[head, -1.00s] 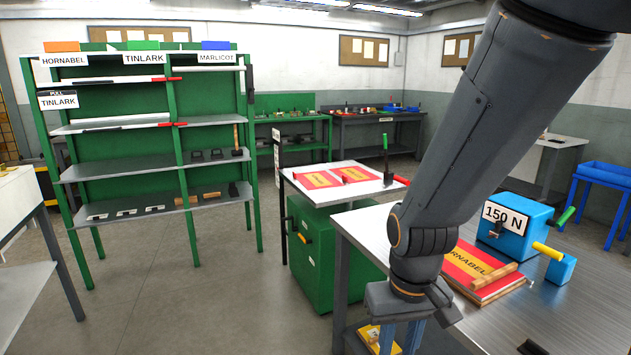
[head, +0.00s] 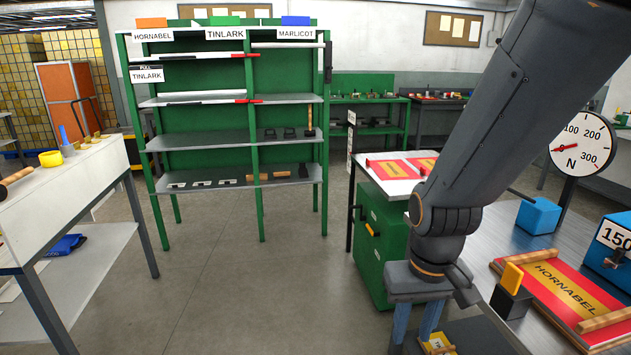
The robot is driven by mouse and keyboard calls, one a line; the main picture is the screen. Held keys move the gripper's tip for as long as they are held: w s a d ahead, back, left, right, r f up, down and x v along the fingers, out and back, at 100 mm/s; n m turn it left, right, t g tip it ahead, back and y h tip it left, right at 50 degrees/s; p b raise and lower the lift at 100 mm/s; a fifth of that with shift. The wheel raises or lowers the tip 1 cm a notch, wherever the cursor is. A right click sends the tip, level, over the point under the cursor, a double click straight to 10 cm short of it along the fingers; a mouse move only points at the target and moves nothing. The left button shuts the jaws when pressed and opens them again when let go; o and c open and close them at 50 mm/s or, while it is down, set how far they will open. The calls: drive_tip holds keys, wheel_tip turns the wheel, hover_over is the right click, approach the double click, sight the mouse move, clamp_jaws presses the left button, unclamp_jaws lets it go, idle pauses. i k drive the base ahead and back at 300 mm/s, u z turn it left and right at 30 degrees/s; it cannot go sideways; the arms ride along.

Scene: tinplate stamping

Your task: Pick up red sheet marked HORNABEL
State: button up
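A red sheet with a yellow panel reading HORNABEL (head: 562,284) lies on the workbench at the lower right of the head view. Wooden bars (head: 607,320) lie along two of its edges. A black block with a yellow tab (head: 512,290) stands at its left corner. My gripper (head: 413,335) points down to the left of the sheet, apart from it. Its two blue-grey fingers are spread, and I see nothing held between them. The fingertips are near the lower picture edge.
A green rack (head: 255,190) stands ahead, with label HORNABEL at upper left. Red sheets (head: 392,169) lie on a white-topped green cabinet (head: 380,240). A force gauge (head: 582,145) and blue blocks (head: 538,216) stand on the workbench. The floor (head: 240,290) is clear.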

sight(396, 170)
drive_tip(key=u, duration=0.6)
drive_tip(key=i, duration=3.55)
drive_tip(key=z, duration=1.1)
drive_tip(key=i, duration=1.1)
drive_tip(key=z, duration=0.6)
